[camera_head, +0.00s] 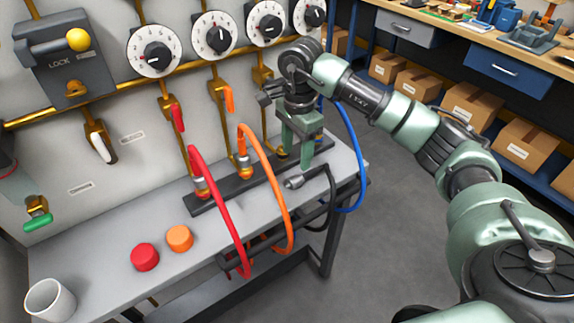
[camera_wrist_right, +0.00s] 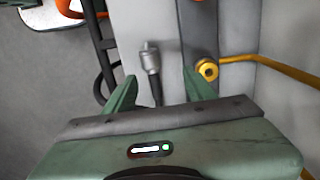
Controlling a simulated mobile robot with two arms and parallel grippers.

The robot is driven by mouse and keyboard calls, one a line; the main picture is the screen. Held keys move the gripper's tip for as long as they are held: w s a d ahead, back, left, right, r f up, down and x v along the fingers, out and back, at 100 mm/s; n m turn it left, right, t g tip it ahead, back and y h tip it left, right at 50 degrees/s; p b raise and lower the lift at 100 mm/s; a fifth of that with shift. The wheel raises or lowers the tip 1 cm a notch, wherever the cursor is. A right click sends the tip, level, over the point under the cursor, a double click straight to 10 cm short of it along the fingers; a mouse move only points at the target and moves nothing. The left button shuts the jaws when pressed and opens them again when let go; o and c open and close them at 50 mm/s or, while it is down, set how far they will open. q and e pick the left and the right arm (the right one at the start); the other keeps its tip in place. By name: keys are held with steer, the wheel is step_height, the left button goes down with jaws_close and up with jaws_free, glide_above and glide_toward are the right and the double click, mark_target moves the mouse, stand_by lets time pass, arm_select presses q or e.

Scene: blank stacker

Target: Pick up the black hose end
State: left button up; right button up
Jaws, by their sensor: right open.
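The black hose (camera_head: 330,190) hangs over the table's front edge, and its grey metal hose end (camera_head: 294,183) lies on the grey tabletop. In the right wrist view the hose end (camera_wrist_right: 150,60) shows just beyond the fingertips, with black hose running back between the fingers. My right gripper (camera_head: 297,150) is open, fingers pointing down, above and behind the hose end in the head view. In the wrist view my right gripper (camera_wrist_right: 160,86) has nothing clamped.
A red hose (camera_head: 218,210) and an orange hose (camera_head: 275,180) arch from a dark rail (camera_head: 215,197) over the table edge. A blue hose (camera_head: 353,140) hangs at the right. Red cap (camera_head: 145,257), orange cap (camera_head: 180,238) and white cup (camera_head: 50,300) stand left.

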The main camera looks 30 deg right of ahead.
mark_target(300, 176)
steer(key=f, duration=0.1)
steer(key=s+f, duration=0.1)
steer(key=f+p, duration=0.1)
steer(key=shift+s+d+f, duration=0.2)
steer(key=shift+s+f, duration=0.1)
steer(key=shift+f, duration=0.1)
step_height(300, 176, down, 2)
steer(key=shift+f, duration=0.65)
steer(key=c, duration=1)
jaws_close()
arm_select(q)
steer(key=s, duration=0.1)
steer(key=s+r, duration=0.1)
steer(key=shift+s, duration=0.4)
arm_select(e)
steer(key=shift+r, duration=0.1)
